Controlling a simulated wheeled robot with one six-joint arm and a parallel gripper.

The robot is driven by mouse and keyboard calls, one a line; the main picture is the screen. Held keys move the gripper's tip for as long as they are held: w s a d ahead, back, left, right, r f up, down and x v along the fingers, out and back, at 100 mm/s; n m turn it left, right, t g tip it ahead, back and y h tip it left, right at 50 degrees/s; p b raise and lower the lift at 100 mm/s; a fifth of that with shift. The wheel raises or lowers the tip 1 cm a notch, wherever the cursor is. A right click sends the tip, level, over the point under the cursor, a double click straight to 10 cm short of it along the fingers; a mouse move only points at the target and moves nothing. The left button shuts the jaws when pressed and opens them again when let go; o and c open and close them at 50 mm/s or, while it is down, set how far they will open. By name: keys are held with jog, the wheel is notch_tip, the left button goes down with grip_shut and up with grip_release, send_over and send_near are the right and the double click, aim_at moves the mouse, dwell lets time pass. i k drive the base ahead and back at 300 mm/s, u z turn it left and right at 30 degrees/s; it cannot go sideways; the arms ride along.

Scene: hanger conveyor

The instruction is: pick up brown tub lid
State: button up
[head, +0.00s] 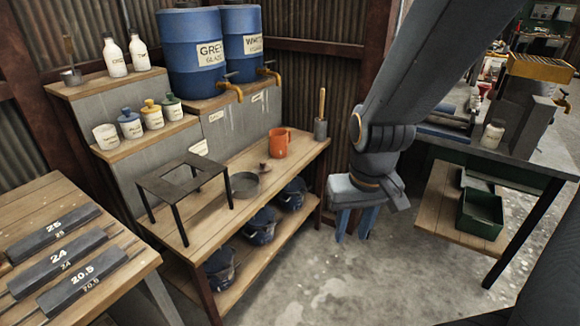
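A small brown lid with a knob (264,168) sits on the wooden workbench, just left of the orange mug (279,143) and behind the grey round pan (245,184). I take it to be the brown tub lid; it is small in this view. My gripper (354,225) points down at the centre right, over the floor beyond the bench's right end. Its two blue fingers are apart with nothing between them. It is well to the right of the lid and not touching it.
A black metal stand (182,180) stands on the bench left of the pan. A grey holder with a wooden-handled tool (321,128) is at the bench's right back. Blue barrels (190,50) with taps overhang behind. Several dark tubs sit on the lower shelf. Bench front right is clear.

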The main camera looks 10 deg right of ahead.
aim_at(263, 168)
jog(key=z, duration=1.25)
jog(key=i, duration=2.85)
jog(key=u, duration=2.9)
jog(key=i, duration=0.5)
jog(key=u, duration=0.05)
